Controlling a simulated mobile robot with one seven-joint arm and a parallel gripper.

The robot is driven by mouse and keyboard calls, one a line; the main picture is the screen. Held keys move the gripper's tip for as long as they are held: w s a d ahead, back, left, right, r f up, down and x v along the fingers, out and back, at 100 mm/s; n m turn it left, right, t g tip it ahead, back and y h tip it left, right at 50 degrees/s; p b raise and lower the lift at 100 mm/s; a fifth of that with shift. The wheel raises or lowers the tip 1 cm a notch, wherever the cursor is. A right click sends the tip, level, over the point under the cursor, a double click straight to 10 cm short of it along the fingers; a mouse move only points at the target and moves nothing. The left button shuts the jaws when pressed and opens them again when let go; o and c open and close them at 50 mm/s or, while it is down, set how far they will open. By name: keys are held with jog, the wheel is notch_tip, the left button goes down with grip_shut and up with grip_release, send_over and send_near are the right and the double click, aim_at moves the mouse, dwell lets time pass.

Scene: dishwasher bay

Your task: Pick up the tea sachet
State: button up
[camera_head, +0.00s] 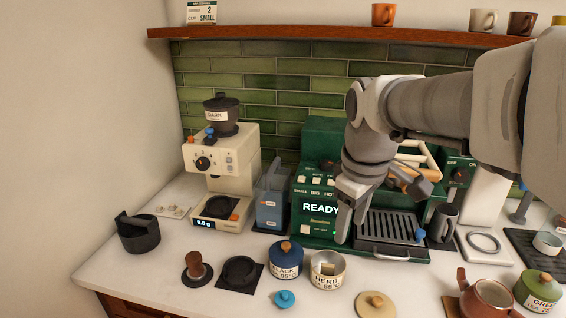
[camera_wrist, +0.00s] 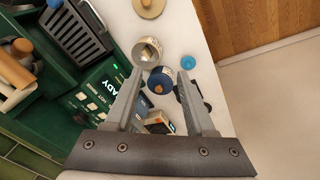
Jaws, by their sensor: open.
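A small tan piece that looks like the tea sachet (camera_head: 327,268) sits inside the open cream tin labelled HERB (camera_head: 328,281) on the counter. In the wrist view, the tin (camera_wrist: 137,50) is near the top centre, with the pale sachet (camera_wrist: 149,50) showing inside. My gripper (camera_head: 343,238) hangs in front of the green coffee machine, above and behind the tin. In the wrist view, my gripper (camera_wrist: 160,74) is open and empty. Its fingertips point toward the tins, apart from the sachet.
A lidded blue tin labelled BLACK (camera_head: 286,262) stands close to the left of the HERB tin. A cream lid (camera_head: 375,304) and a light blue lid-like piece (camera_head: 285,299) lie in front. The coffee machine (camera_head: 316,190) is behind; a brown teapot (camera_head: 487,299) stands right.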

jog(key=w+f+n+g, duration=0.1)
jog(key=w+f+n, duration=0.2)
jog(key=w, duration=0.3)
jog(key=w+f+n+g, duration=0.2)
jog(key=w+n, duration=0.2)
jog(key=w, duration=0.2)
send_over(328, 266)
notch_tip(328, 266, down, 13)
jog(key=shift+s+f, duration=0.1)
jog(key=shift+f+b, duration=0.3)
jog(key=shift+f, duration=1.95)
grip_shut()
